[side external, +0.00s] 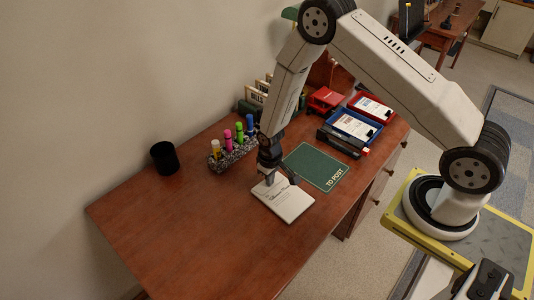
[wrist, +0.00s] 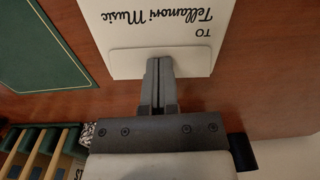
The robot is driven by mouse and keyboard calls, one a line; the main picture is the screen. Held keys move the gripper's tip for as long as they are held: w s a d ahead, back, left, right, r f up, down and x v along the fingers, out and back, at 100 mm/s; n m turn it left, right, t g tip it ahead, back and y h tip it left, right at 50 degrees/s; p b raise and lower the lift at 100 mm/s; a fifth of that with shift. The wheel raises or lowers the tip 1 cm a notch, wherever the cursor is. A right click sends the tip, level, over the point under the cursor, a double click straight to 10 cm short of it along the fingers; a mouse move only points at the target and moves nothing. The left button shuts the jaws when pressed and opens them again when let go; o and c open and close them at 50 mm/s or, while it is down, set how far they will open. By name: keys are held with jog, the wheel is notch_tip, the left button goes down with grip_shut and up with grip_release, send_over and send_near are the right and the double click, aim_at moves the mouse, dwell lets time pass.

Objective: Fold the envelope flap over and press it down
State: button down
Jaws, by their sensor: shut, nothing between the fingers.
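The white envelope (side external: 287,203) lies on the brown desk. In the wrist view the envelope (wrist: 150,20) shows the words "TO Tellamori Music" upside down. Its flap (wrist: 125,62) appears folded over onto the lettered face, with its round-cornered edge below the writing. My gripper (side external: 270,183) is shut and empty, pointing down at the flap end of the envelope. In the wrist view my gripper's fingertips (wrist: 158,62) are over the middle of the flap. I cannot tell whether they touch it; they hide part of the flap.
A green "TO POST" mat (side external: 316,167) lies just beyond the envelope. A holder with several markers (side external: 232,153) stands left of my gripper, and a black cup (side external: 164,157) farther left. A black stapler-like item (side external: 342,143) and blue tray (side external: 354,125) are behind the mat. The front left desk is clear.

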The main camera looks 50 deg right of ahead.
jog(key=shift+r, duration=0.1)
dwell(0.3)
notch_tip(320, 180, up, 8)
dwell(1.2)
dwell(0.4)
jog(key=s+r+t, duration=0.2)
jog(key=s+r, duration=1)
jog(key=r, duration=0.4)
jog(key=shift+s+d+t, duration=0.3)
